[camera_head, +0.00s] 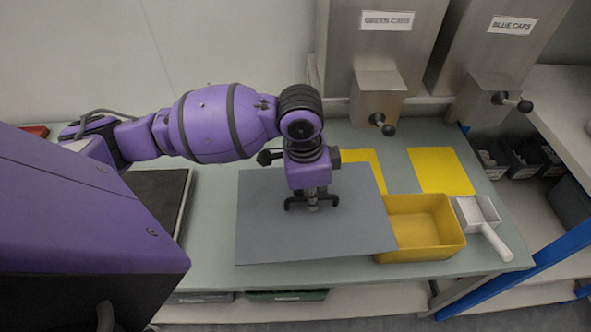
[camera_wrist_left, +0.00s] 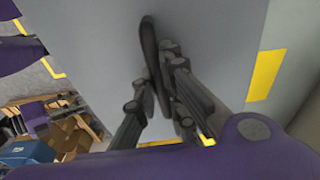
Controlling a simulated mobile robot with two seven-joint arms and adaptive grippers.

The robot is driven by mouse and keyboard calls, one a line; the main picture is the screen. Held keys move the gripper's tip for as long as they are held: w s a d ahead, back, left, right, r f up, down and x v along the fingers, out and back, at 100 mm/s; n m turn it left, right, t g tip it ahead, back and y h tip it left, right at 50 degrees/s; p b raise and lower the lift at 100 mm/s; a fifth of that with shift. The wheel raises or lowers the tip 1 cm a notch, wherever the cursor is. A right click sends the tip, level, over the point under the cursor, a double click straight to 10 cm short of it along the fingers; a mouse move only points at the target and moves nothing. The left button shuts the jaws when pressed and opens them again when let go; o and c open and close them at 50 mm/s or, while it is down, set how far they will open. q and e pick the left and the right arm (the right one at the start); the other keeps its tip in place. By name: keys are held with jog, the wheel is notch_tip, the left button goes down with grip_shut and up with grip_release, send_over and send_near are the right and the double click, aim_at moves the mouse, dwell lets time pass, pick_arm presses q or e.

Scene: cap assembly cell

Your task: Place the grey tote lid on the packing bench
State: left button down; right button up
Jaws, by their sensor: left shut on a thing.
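The grey tote lid (camera_head: 265,225) is a flat, roughly level panel over the middle of the packing bench (camera_head: 215,250). My left gripper (camera_head: 312,200) points down at the lid's middle. In the left wrist view the gripper's fingers (camera_wrist_left: 160,90) are shut on a dark handle (camera_wrist_left: 152,55) on the lid (camera_wrist_left: 90,40). The lid's right edge hides part of the yellow bin's left side. Whether the lid touches the bench is not clear. My right gripper is not in view.
The yellow bin (camera_head: 420,228) and a white scoop (camera_head: 480,215) stand right of the lid. Two yellow markings, one partly covered (camera_head: 375,160) and one full (camera_head: 440,170), lie behind. Steel dispensers (camera_head: 380,50) stand at the back. A dark flat panel (camera_head: 160,200) lies left.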

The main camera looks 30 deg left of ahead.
pick_arm(q)
jog(key=w+a+f, duration=0.1)
jog(key=a, duration=0.1)
jog(key=w+a+f, duration=0.1)
jog(key=w+a, duration=0.1)
jog(key=w+a+f, duration=0.1)
jog(key=w+a, duration=0.1)
jog(key=w+a+f, duration=0.2)
jog(key=f, duration=0.1)
jog(key=w+a+f+b, duration=0.1)
jog(key=w+f, duration=0.1)
jog(key=shift+a+f, duration=0.2)
jog(key=f, duration=0.3)
jog(key=shift+w+a+f, duration=0.2)
jog(key=shift+a+f, duration=0.1)
jog(key=shift+f, duration=0.15)
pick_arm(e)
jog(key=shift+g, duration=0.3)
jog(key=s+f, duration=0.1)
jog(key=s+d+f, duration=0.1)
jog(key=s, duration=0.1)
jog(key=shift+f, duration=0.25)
pick_arm(q)
jog(key=shift+f, duration=0.2)
jog(key=c, duration=1.8)
grip_release()
jog(key=shift+c, duration=0.2)
jog(key=shift+r, duration=0.1)
